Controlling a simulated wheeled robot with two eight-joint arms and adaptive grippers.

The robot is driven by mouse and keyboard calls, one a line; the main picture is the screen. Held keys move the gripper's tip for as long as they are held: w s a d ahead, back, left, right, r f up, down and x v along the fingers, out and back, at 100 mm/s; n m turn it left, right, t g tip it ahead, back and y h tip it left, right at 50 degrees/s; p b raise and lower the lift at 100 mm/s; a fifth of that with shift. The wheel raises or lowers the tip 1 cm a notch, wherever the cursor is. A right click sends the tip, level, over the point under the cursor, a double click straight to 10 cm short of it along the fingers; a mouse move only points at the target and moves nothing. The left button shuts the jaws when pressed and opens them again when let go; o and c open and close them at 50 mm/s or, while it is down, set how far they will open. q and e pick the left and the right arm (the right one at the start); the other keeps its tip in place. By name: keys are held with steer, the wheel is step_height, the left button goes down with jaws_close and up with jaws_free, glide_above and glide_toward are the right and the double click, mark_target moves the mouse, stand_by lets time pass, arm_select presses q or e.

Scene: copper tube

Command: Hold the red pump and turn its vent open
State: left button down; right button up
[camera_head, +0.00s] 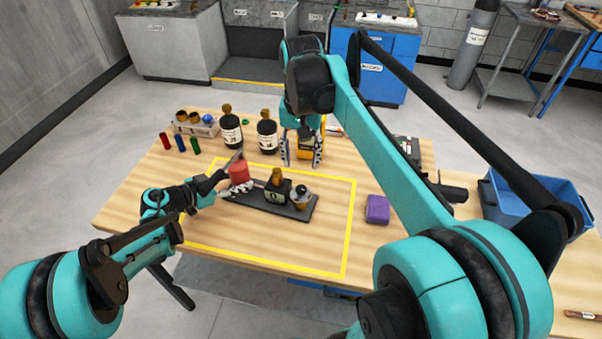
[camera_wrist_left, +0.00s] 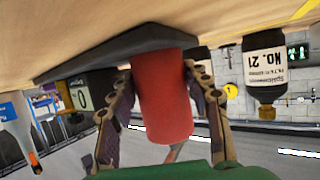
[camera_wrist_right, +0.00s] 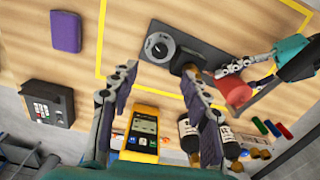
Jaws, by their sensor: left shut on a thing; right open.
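The red pump (camera_head: 239,171) is a red cylinder standing at the left end of a dark base plate (camera_head: 258,206). My left gripper (camera_head: 238,183) is shut on it, with one finger on each side of the red body (camera_wrist_left: 165,105) in the left wrist view. A round silver-and-black knob (camera_head: 300,194), perhaps the vent, sits at the plate's right end; its dial face shows in the right wrist view (camera_wrist_right: 160,47). A black block (camera_head: 277,190) with a "0" label and brass top stands between them. My right gripper (camera_head: 303,162) is open and empty, behind the plate.
Two dark labelled bottles (camera_head: 231,131) stand behind the pump. A purple block (camera_head: 377,209) lies right of the yellow outline (camera_head: 350,225). The table inside the outline's front is clear.

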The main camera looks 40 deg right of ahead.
mark_target(301, 188)
step_height(301, 188, down, 10)
steer(key=shift+r, duration=0.2)
jaws_close()
